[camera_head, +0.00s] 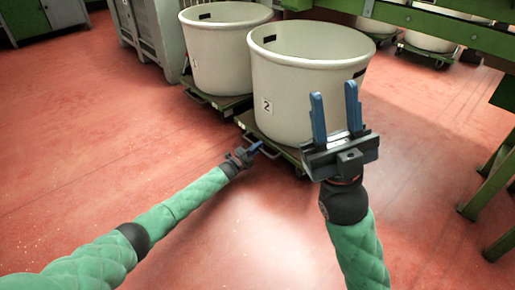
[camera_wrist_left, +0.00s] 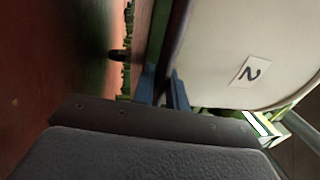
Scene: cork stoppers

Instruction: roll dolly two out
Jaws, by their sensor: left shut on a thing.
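Dolly two (camera_head: 289,154) is a low green frame on the red floor. It carries a large cream tub (camera_head: 300,85) with a "2" label, which also shows in the left wrist view (camera_wrist_left: 249,71). A pull handle (camera_head: 271,153) sticks out from the dolly's near left edge. My left gripper (camera_head: 256,147) is shut on this handle; its blue fingers (camera_wrist_left: 162,88) show beside the tub in the left wrist view, where the handle itself is hard to make out. My right gripper (camera_head: 334,92) is open and empty, raised in front of the tub, and hides part of the dolly.
Another cream tub on a green dolly (camera_head: 218,102) stands close on the left. The floor (camera_head: 120,150) to the front and left is clear.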

